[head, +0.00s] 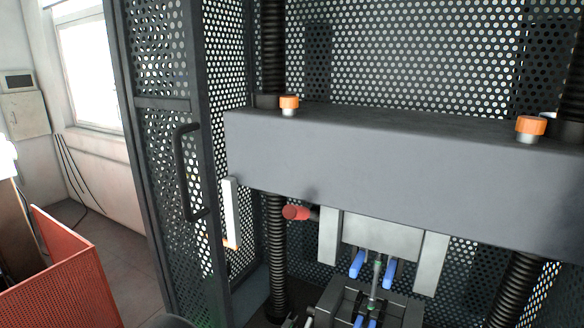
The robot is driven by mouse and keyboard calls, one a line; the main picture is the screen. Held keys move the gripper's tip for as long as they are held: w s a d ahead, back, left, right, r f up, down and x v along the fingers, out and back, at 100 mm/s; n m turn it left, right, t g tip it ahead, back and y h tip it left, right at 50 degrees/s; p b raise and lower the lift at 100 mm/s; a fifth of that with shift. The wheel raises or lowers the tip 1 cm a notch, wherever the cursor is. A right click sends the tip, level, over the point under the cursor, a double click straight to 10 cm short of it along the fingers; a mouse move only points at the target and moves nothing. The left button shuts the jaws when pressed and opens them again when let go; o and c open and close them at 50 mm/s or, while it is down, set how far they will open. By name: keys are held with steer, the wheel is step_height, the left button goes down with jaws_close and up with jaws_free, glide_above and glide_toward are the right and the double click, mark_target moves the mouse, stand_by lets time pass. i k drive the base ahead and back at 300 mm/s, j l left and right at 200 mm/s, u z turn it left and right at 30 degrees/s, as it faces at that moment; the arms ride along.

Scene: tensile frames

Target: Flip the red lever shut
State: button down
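The red lever knob (296,212) sits just below the grey crosshead beam, on a short dark arm pointing left from the upper clamp (381,236). Between the pale side plates of this clamp, two blue jaws (373,268) stand on either side of a thin greenish upright piece (376,278). A lower dark clamp block (368,302) with blue parts is cut off by the bottom edge.
The wide crosshead beam (400,165) spans the frame above the lever. A perforated cage door (170,190) with a dark handle (186,172) stands at left. Dark ribbed columns (277,250) flank the clamps. A red perforated bin (55,275) is at lower left, with open floor beside it.

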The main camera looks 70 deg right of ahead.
mark_target(290, 212)
steer(key=k+j+z, duration=0.1)
steer(key=z, duration=2.15)
steer(key=k, duration=0.05)
